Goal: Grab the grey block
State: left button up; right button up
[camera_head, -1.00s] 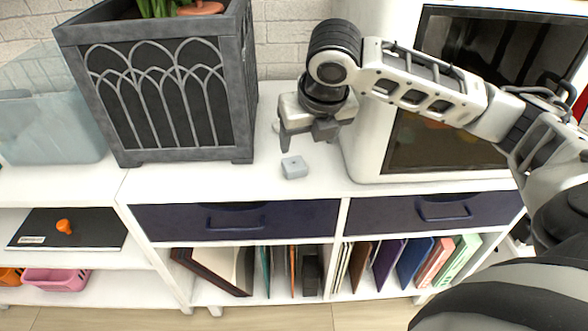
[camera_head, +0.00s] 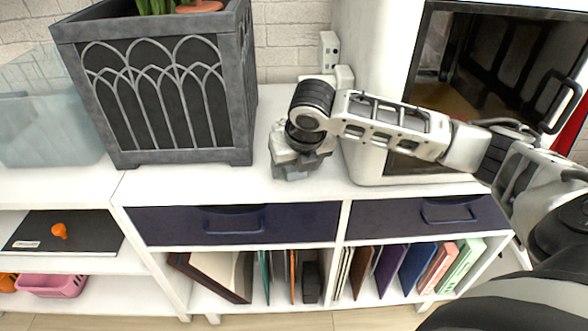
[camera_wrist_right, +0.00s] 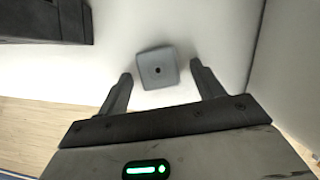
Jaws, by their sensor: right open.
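The grey block (camera_wrist_right: 157,69) is a small square block with a dark round hole in its top. In the right wrist view it lies on the white surface just ahead of my right gripper's fingertips, roughly centred between them. My right gripper (camera_wrist_right: 161,78) is open, one finger to each side, with nothing in its grasp. In the head view my right gripper (camera_head: 290,175) is low over the cabinet top and hides the block. My left gripper is not in view.
A large dark grey planter (camera_head: 160,95) stands left of my right gripper. A white machine with a dark glass door (camera_head: 400,160) stands close on the right. The white cabinet top (camera_head: 200,183) is clear at the front, above navy drawers (camera_head: 235,224).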

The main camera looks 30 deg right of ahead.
jog(key=shift+c, duration=0.4)
jog(key=c, duration=1)
jog(key=shift+r, duration=0.1)
